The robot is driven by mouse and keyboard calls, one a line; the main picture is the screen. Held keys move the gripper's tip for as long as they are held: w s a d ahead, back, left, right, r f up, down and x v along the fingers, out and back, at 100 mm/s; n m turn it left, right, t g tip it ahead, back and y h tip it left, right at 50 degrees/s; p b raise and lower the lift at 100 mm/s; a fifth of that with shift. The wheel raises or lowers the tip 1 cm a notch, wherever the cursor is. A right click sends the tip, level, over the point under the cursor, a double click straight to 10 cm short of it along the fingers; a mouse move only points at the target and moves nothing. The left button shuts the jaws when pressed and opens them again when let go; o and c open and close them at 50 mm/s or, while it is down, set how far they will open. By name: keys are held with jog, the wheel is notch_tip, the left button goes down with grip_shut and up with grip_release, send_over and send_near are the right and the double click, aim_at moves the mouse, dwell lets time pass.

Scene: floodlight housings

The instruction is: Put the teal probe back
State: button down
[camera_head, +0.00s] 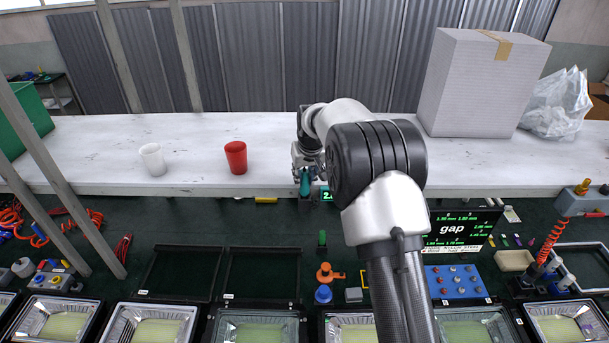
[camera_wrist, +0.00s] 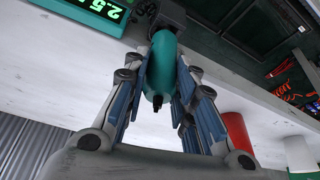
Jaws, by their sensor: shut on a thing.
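The teal probe (camera_head: 305,183) is in my gripper (camera_head: 305,172) at the front edge of the white worktop. In the wrist view the probe (camera_wrist: 161,62) lies between the two fingers of my gripper (camera_wrist: 160,75), its dark narrow tip towards the palm. A dark block (camera_head: 304,211) stands just beyond the probe's far end, and I cannot tell whether the two touch. A teal-cased gauge (camera_wrist: 85,12) with green digits is beside the probe. Its display also shows in the head view (camera_head: 327,194), partly hidden by my arm.
A red cup (camera_head: 236,157) and a white cup (camera_head: 152,159) stand left on the worktop (camera_head: 90,150). A big white box (camera_head: 480,85) and a clear bag (camera_head: 557,105) are at right. Floodlight housings (camera_head: 150,322) line the front. A "gap" screen (camera_head: 460,230) is right of my arm.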

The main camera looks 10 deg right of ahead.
jog(key=shift+f+b, duration=0.35)
jog(key=shift+f, duration=0.2)
jog(key=c, duration=1.2)
grip_release()
jog(key=shift+c, duration=0.2)
jog(key=v, duration=1.2)
jog(key=s+f+b, duration=0.3)
jog(key=s+b, duration=0.5)
jog(key=s, duration=0.3)
jog(key=s+f+b, duration=0.3)
jog(key=s+b, duration=0.5)
jog(key=s, duration=0.3)
jog(key=s+f+b, duration=1.2)
jog(key=s+f, duration=0.6)
jog(key=s, duration=0.3)
jog(key=shift+s+a+f+m, duration=0.15)
jog(key=shift+f+m, duration=0.2)
jog(key=shift+m, duration=0.05)
